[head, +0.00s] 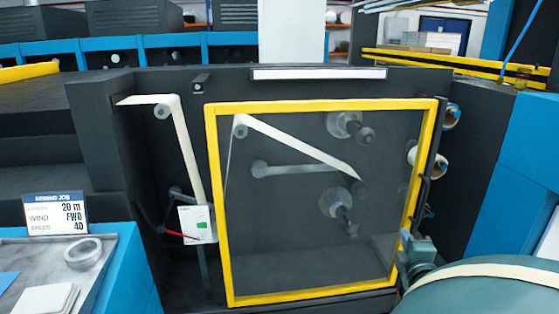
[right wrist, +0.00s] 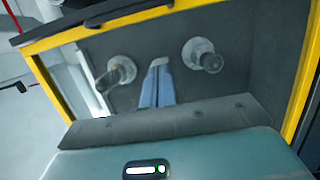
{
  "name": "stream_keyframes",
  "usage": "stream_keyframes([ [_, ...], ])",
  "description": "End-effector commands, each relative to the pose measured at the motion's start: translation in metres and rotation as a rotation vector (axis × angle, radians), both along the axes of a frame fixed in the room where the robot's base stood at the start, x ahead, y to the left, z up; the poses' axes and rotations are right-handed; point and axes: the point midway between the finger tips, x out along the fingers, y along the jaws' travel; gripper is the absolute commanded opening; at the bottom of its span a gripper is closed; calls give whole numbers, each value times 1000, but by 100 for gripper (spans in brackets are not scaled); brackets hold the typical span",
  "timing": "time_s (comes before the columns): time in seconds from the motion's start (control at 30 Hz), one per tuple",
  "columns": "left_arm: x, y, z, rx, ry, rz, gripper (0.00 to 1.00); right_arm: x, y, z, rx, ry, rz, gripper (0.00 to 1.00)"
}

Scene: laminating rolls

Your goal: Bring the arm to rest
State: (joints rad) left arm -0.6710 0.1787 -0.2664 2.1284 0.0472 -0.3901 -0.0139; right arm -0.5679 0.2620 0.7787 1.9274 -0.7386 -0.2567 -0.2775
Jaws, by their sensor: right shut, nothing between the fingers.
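My right gripper (head: 415,250) is at the lower right corner of the yellow-framed clear guard (head: 222,200) in the head view. In the right wrist view its two fingers (right wrist: 157,68) are together with nothing between them, pointing toward the guard (right wrist: 50,93). I cannot tell whether the fingertips touch it. The guard covers the front of the winding bay, and rollers (head: 340,197) and a pale web (head: 300,145) show through it. My left gripper is not in view.
A dark upright handle (head: 436,150) runs along the guard's right edge. A job sign (head: 57,211) and a tape roll (head: 83,252) stand on the tray at left. A white box with a green mark (head: 197,225) sits left of the guard. Blue panels (head: 515,190) flank the right.

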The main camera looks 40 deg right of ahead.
Motion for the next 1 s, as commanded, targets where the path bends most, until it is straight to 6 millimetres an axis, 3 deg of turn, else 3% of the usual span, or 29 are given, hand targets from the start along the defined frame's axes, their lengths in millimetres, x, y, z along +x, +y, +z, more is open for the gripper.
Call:
stream_keyframes([
  [0.17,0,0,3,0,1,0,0,8,13,-9,47,-8,27,0],
  [0.27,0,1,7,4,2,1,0,26,46,-31,172,-29,90,0],
  [0.37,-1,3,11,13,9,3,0,47,103,-64,376,-53,174,0],
  [0.53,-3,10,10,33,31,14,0,66,223,-113,777,-68,295,0],
  [0.7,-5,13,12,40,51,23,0,60,348,-139,1170,-40,364,0],
  [0.8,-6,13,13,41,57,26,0,49,410,-142,1363,-13,384,0],
  [0.9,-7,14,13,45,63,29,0,37,455,-142,1505,15,390,0],
  [1.0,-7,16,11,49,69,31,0,29,481,-141,1587,37,392,0],
])
